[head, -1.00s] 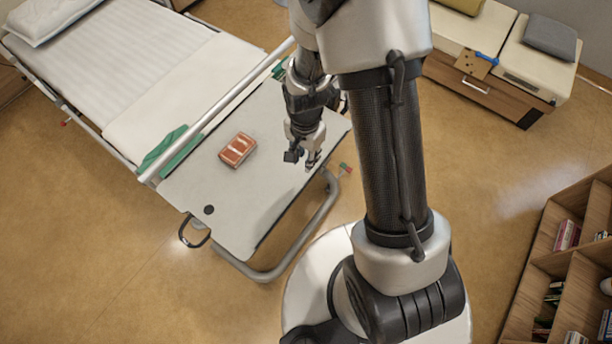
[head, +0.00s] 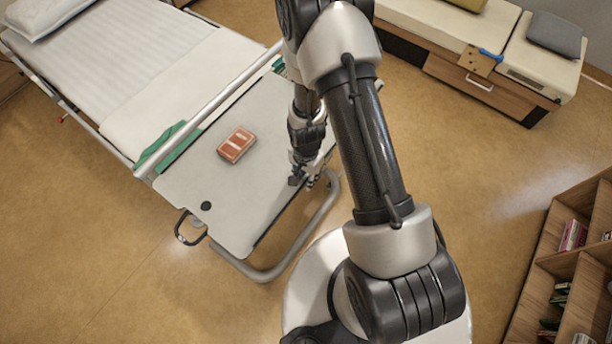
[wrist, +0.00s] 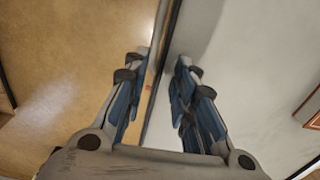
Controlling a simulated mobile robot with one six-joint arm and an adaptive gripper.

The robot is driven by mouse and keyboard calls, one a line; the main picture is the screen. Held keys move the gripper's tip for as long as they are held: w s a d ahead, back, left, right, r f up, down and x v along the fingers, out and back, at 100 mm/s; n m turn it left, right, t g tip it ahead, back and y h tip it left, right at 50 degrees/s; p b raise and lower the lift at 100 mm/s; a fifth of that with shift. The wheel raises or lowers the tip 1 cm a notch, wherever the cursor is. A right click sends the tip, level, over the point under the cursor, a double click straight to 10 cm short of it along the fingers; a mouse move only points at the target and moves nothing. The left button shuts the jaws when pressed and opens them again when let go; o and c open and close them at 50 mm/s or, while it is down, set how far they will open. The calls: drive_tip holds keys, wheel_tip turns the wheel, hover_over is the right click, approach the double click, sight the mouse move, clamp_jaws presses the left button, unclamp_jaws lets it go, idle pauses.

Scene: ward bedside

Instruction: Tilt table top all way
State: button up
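The pale grey table top (head: 185,182) stands beside the bed and looks about level. A red-brown box (head: 237,145) lies on it, and a dark round spot shows near its left end. A dark loop handle (head: 190,228) sticks out at its near left corner. My gripper (head: 304,182) is at the table's right long edge, pointing down. In the wrist view my gripper (wrist: 163,62) is open, its two fingers apart, with the table edge running between them. The table top (wrist: 240,50) lies on the right and floor on the left. I cannot tell whether the fingers touch the edge.
The bed (head: 130,60) with its rail is behind the table. The table's grey tube frame (head: 290,255) curves out below its near side. A wooden shelf (head: 560,270) stands at the right and a cushioned bench (head: 440,30) at the back. The floor between is clear.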

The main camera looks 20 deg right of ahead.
clamp_jaws()
idle(0.8)
